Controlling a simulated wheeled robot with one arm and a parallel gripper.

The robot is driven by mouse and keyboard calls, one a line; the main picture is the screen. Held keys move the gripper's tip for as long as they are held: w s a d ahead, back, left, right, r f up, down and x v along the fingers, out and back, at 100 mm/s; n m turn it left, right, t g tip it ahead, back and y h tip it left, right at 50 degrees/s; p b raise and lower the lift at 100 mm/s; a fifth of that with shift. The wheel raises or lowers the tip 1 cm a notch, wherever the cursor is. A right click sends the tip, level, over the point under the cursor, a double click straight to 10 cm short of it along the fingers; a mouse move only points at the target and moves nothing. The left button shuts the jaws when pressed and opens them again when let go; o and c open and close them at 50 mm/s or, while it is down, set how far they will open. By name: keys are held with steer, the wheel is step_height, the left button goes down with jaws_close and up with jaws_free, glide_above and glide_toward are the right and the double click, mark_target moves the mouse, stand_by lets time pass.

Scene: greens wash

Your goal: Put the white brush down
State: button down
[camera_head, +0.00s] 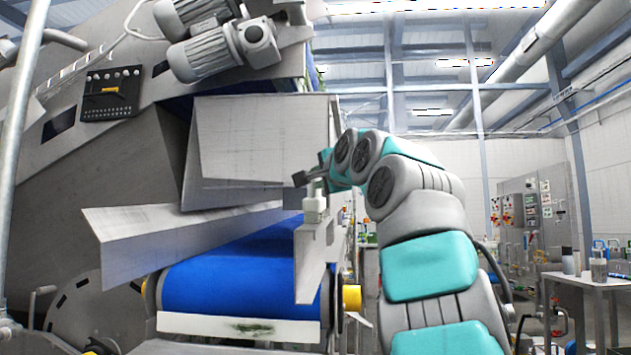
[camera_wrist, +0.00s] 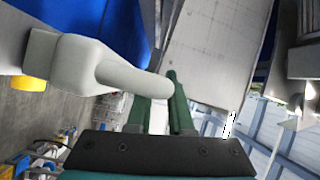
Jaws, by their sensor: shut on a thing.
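My gripper (camera_head: 308,180) is raised beside the belt machine and shut on the handle of the white brush (camera_head: 314,206). In the head view the brush shows as a small white shape below the jaws, in front of the upper part of a metal side plate (camera_head: 311,262). I cannot tell whether it touches the plate. In the wrist view the white brush (camera_wrist: 65,55) has a blocky head at left, and its rounded handle runs to the green fingers (camera_wrist: 158,104).
The blue conveyor belt (camera_head: 235,275) runs under a grey metal chute (camera_head: 180,235), left of my gripper. A yellow roller end (camera_head: 352,297) sticks out at right. A metal table (camera_head: 590,283) with bottles stands far right. The belt's near part looks clear.

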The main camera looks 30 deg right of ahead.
steer(key=shift+f, duration=0.2)
steer(key=c, duration=0.8)
jaws_free()
steer(key=shift+s+a+b, duration=0.25)
steer(key=shift+s+b, duration=0.55)
steer(key=shift+s, duration=0.45)
steer(key=s, duration=0.3)
steer(key=s+b, duration=0.1)
steer(key=s, duration=0.1)
steer(key=shift+s+d, duration=0.15)
steer(key=shift+d, duration=0.15)
